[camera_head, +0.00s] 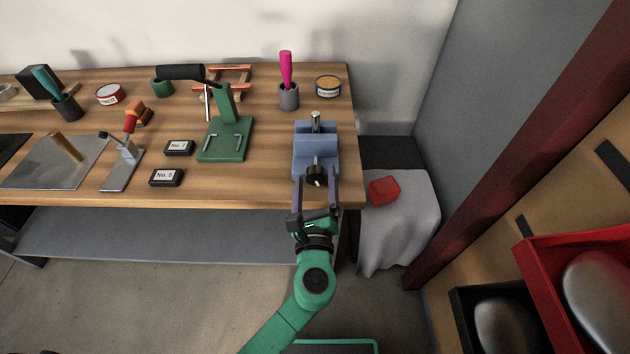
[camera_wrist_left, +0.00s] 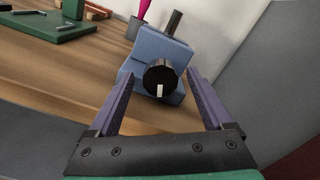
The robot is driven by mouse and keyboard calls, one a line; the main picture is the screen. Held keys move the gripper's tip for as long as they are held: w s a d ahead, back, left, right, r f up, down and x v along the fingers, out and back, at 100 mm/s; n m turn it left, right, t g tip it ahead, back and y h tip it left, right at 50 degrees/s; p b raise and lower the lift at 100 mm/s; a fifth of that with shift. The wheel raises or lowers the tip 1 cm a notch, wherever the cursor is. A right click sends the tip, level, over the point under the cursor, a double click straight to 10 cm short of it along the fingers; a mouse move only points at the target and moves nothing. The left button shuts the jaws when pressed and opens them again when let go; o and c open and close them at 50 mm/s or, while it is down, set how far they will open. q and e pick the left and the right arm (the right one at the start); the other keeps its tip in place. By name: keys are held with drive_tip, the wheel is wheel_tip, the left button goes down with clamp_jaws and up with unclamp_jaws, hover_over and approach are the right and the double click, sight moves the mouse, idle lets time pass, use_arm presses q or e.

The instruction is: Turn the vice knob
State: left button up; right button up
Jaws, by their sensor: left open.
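The blue vice (camera_head: 315,140) stands at the right end of the wooden bench. Its round black knob (camera_head: 316,175) faces the front edge and carries a white mark. In the left wrist view the knob (camera_wrist_left: 160,78) sits between the far ends of the two fingers, with its white mark pointing down. My left gripper (camera_head: 315,184) is open, with one purple finger on each side of the knob. In the left wrist view a gap shows between the left gripper (camera_wrist_left: 160,80) and the knob on both sides. My right gripper is not in view.
The bench (camera_head: 240,190) also holds a green press (camera_head: 225,135), a grey cup (camera_head: 288,97) with a pink-handled tool, a tin (camera_head: 328,86), and two labelled black blocks left of the vice. A cloth-covered stand (camera_head: 400,220) with a red block (camera_head: 384,190) is at the right.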

use_arm(q)
drive_tip(key=s, duration=1.4)
drive_tip(key=shift+s+b, duration=0.3)
drive_tip(key=shift+b, duration=0.05)
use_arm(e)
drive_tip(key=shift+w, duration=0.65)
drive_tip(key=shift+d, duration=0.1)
